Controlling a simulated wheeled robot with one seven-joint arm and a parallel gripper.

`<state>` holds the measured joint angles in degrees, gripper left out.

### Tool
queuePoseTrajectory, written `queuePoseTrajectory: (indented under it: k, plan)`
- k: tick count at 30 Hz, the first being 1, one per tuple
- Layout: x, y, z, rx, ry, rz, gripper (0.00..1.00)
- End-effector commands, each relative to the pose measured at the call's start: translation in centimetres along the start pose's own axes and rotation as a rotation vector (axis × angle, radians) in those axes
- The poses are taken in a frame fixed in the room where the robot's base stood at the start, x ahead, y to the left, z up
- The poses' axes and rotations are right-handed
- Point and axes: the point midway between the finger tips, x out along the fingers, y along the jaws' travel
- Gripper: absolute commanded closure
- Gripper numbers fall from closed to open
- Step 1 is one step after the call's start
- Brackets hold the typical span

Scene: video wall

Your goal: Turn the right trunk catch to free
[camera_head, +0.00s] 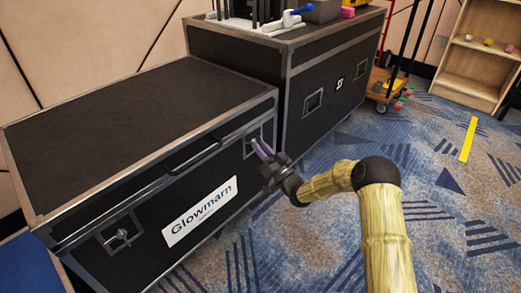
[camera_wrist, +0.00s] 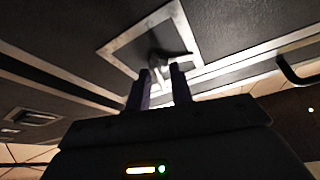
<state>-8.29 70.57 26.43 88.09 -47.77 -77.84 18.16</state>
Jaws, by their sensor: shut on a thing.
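The black trunk (camera_head: 130,110) with metal edges stands at the left in the head view, a "Glowmarn" label on its front. Its right catch sits in a recessed metal plate near the right end of the front; my gripper partly covers it in the head view. In the wrist view the right catch (camera_wrist: 157,66) shows as a light metal piece in its square plate (camera_wrist: 112,48). My gripper (camera_head: 258,147) has its purple fingers at this catch, and in the wrist view the fingers (camera_wrist: 162,80) are shut on its near end. The left catch (camera_head: 121,235) is in its own plate.
A handle (camera_head: 192,156) juts from the trunk's front between the catches. A second black case (camera_head: 325,85) stands close behind on the right, with tools on top. A cart (camera_head: 388,85) and wooden shelf (camera_head: 470,60) stand farther back. The carpet at right is open.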

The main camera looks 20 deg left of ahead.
Motion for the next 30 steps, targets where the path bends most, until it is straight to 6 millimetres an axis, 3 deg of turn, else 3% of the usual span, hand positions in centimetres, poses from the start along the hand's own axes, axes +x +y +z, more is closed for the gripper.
queuePoseTrajectory:
  k: [12,30]
  plan:
    - [-0.07,0.0,0.37,-0.25,-0.007,-0.109,1.0]
    - [-0.1,0.02,0.33,-0.297,-0.007,-0.129,1.0]
